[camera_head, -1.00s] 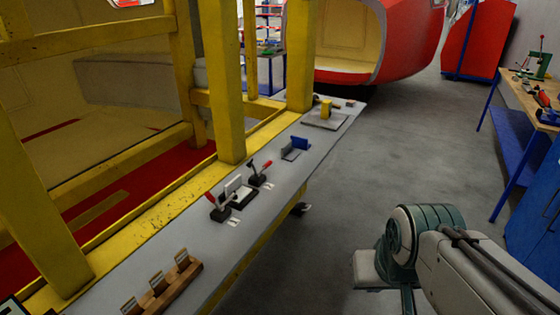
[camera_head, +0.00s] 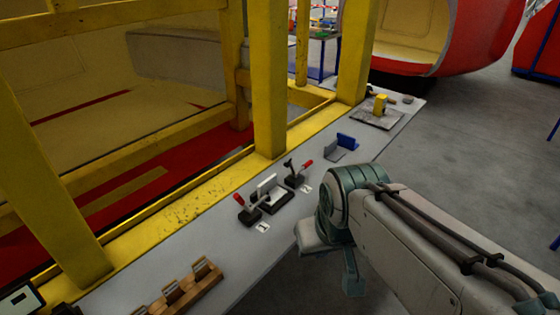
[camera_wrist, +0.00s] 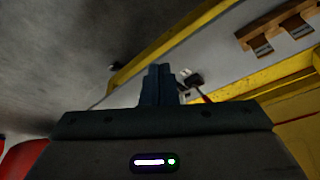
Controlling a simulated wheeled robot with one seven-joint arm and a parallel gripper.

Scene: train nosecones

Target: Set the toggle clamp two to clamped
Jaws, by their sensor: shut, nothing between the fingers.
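Toggle clamp two (camera_head: 296,179) stands on the grey bench beside a small "2" label. Its red handle (camera_head: 308,163) slants up to the right, and a dark arm rises at its left. Toggle clamp one (camera_head: 250,214) stands nearer, beside a "1" label, with its red handle tilted up to the left. My gripper (camera_wrist: 159,70) is shut and empty in the wrist view, apart from the clamps. A dark clamp part (camera_wrist: 194,80) with a red handle shows just beyond the fingers; I cannot tell which clamp it is.
A pale block in a dark holder (camera_head: 268,191) sits between the clamps. Yellow posts (camera_head: 269,80) rise along the bench's far side. A wooden rack (camera_head: 190,293) stands near; a blue bracket (camera_head: 347,141) lies farther along. Grey floor (camera_head: 450,130) is open at right.

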